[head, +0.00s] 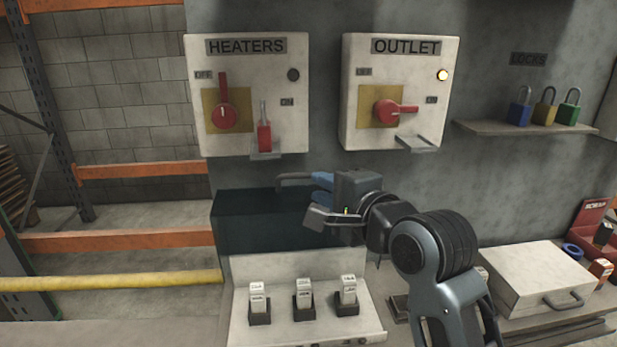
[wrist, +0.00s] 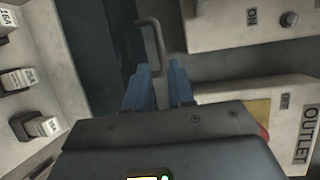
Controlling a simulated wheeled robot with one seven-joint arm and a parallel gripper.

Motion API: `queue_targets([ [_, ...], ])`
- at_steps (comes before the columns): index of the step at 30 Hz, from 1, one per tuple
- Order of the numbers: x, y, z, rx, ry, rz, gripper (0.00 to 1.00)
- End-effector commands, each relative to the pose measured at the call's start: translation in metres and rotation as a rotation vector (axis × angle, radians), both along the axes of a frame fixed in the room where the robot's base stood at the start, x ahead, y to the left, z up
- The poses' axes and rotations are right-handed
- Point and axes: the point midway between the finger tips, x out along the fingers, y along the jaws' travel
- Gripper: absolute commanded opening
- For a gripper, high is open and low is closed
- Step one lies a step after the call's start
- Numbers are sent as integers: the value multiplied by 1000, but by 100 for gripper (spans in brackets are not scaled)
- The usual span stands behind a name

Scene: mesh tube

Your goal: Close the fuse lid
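The fuse lid (head: 240,222) is a dark, see-through panel standing raised behind the pale fuse box (head: 240,300). A grey bar handle (head: 292,180) sticks out at the lid's upper right. The handle (wrist: 155,38) and part of the lid (wrist: 95,45) also show in the wrist view. My gripper (head: 318,198) is at the handle's right end. In the wrist view, its two blue fingers (wrist: 160,75) stand apart, with a gap between them. The handle's near end reaches the gap; I cannot tell whether it touches a finger.
Three fuses (head: 303,295) stand in the box. Above hang the HEATERS switch box (head: 295,130) and OUTLET switch box (head: 440,110), close over my gripper. Padlocks (head: 546,108) stand on a shelf at right. A pale case (head: 530,275) lies on the bench at right.

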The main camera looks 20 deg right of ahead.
Motion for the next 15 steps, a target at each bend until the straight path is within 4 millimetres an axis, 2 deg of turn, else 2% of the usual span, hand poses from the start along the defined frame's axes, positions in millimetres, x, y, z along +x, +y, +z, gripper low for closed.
queue_targets([
  [3, 20, 2, -1, 0, 1, 1, 23],
  [9, 47, 5, -5, -2, 0, 1, 23],
  [15, 59, 6, -8, -2, -1, 1, 23],
])
